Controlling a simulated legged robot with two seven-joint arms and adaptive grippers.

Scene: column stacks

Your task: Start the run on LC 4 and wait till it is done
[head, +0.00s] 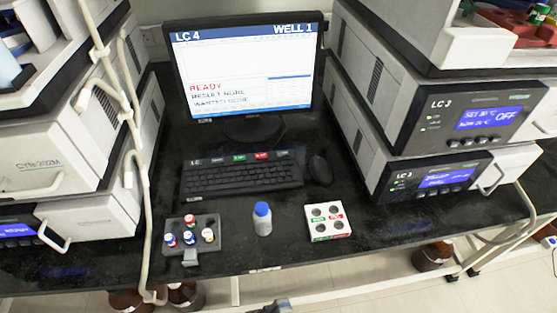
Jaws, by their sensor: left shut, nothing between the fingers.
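The monitor (245,70) at the back of the bench reads "LC 4" and "WELL 1". Red text on it says "READY", with lines below that seem to read "RESULT NONE" and "WANTED NONE". The black keyboard (242,177) lies in front of it, with a green label (240,158) and a red label (262,156) along its top edge; their words are too small to read surely. A small dark tip at the bottom edge, seemingly my left gripper (274,307), is shut and empty, below the bench front and well apart from the keyboard. My right gripper is out of view.
A grey rack (175,222) with several capped vials, a blue-capped bottle (262,219) and a white holder (328,222) stand along the bench front. A mouse (320,170) is right of the keyboard. Instrument stacks flank both sides, the right one (470,118) labelled "LC 3".

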